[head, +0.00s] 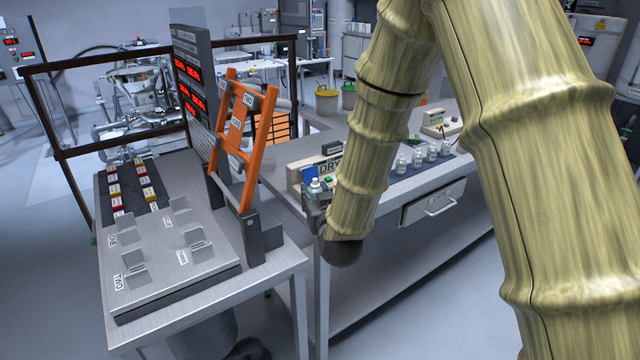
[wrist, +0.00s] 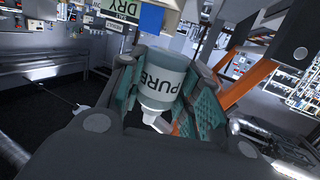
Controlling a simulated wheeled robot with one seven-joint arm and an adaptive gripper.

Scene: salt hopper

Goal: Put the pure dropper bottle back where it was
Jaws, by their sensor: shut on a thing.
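The pure dropper bottle (wrist: 163,82), white with a grey-green label reading PURE, is between the fingers of my gripper (wrist: 172,98) in the wrist view. My gripper is shut on it, with a green-teal pad on each side. Its white nozzle points toward the bottom of the wrist view. In the head view the bottle's white top (head: 315,186) shows just left of my arm, near the bench's front left corner.
Several small white bottles (head: 417,159) stand in a row on the right bench's dark mat. A DRY sign (head: 330,166) and blue panel are close behind my gripper. An orange frame (head: 245,140) rises at left, beside a steel table (head: 210,275) with labelled brackets.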

